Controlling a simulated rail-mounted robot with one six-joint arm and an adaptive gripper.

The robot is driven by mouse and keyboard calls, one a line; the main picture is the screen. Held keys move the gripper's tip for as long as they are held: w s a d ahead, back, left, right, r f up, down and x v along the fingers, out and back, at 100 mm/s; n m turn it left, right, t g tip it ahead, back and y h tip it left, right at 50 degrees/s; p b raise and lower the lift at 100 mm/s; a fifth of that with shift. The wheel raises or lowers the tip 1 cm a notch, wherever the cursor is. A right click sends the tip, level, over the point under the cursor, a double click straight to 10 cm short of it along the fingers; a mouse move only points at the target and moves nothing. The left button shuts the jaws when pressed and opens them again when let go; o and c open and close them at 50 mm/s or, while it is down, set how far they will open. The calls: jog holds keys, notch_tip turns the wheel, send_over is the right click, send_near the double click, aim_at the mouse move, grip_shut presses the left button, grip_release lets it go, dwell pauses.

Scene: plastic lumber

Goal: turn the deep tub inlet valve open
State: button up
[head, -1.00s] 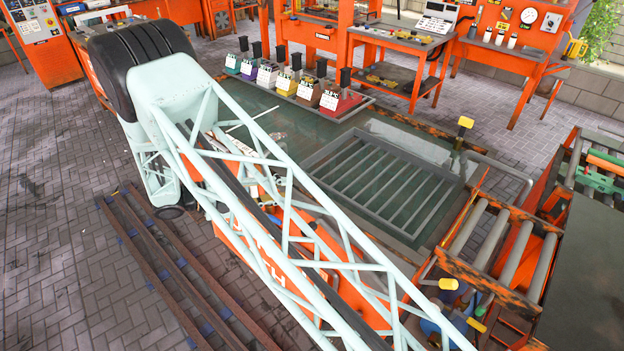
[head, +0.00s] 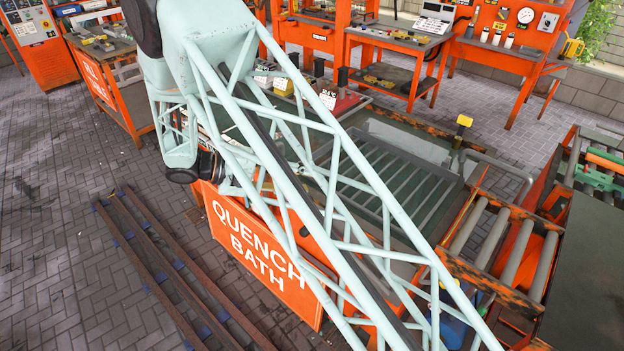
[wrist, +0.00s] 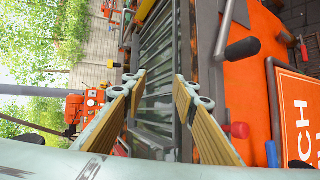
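The quench bath (head: 268,245), an orange tank with a white-lettered front, lies behind my lattice arm in the head view. Its slatted rack (head: 405,190) sits in the tub and also shows in the wrist view (wrist: 158,85). My gripper (wrist: 160,80) is open, with nothing between its tan-padded fingers, and the rack appears beyond them. Right of the fingers are a black-ended lever (wrist: 242,48), a red knob (wrist: 239,130) and a blue knob (wrist: 271,153). I cannot tell which is the deep tub inlet valve. My gripper is not clear in the head view.
A roller conveyor (head: 495,245) adjoins the tank at right. A yellow-topped post (head: 464,121) stands at the tank's far right corner. Orange benches (head: 400,50) line the back. Dark rails (head: 165,260) lie on the floor at left, with open paving around them.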

jog(key=shift+s+d+r+g+b, duration=0.15)
jog(key=shift+s+d+r+g, duration=0.15)
jog(key=shift+d, duration=0.35)
jog(key=shift+s+d+r+g+b, duration=0.1)
jog(key=shift+s+d+r+b, duration=0.1)
jog(key=shift+d+r, duration=0.35)
jog(key=shift+d+f, duration=0.1)
jog(key=shift+f, duration=0.05)
